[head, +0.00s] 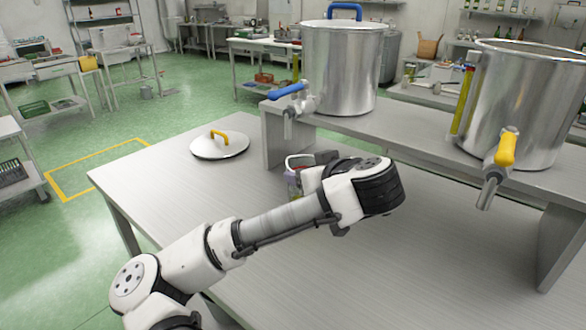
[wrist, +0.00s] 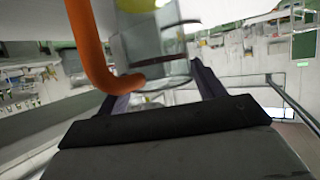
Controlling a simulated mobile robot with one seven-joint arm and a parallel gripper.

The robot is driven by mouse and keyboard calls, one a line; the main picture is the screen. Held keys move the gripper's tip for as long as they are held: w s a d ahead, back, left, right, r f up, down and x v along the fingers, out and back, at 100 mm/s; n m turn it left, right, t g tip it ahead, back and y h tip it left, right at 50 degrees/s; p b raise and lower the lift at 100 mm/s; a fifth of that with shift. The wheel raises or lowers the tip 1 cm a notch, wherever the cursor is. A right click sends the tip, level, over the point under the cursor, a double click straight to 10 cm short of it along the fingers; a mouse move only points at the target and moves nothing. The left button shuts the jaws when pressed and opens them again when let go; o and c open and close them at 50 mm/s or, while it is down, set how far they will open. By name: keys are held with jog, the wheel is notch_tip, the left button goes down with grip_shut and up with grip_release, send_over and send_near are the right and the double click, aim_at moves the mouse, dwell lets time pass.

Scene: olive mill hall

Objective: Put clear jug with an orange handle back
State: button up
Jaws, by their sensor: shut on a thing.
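The clear jug (wrist: 155,45) fills the upper middle of the wrist view, with its orange handle (wrist: 92,45) on the left side and something yellow-green showing through the jug. My gripper (wrist: 160,92) is shut on the jug, one dark finger on each side of it. In the head view a small part of the jug (head: 293,184) shows left of my wrist, above the grey table and in front of the raised shelf. The wrist hides most of it, so I cannot tell whether its base touches the table.
A steel tank with a blue tap (head: 340,70) and another with a yellow tap (head: 525,105) stand on the raised shelf (head: 420,127). A round lid with a yellow handle (head: 219,146) lies on the table (head: 140,178) at left. The table's front right is clear.

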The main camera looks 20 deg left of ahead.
aim_at(298, 167)
jog(key=x, duration=0.3)
jog(key=r+x, duration=0.1)
jog(key=x, duration=0.2)
jog(key=p+x, duration=0.1)
jog(key=x, duration=0.2)
jog(key=shift+w+a+r, duration=0.2)
jog(key=shift+w+a, duration=0.05)
jog(key=shift+a, duration=0.1)
jog(key=shift+f, duration=0.5)
jog(key=shift+f, duration=0.1)
jog(key=shift+f+b, duration=0.25)
jog(key=shift+b, duration=0.15)
jog(key=o, duration=1.7)
jog(key=shift+r, duration=0.1)
jog(key=shift+r, duration=0.15)
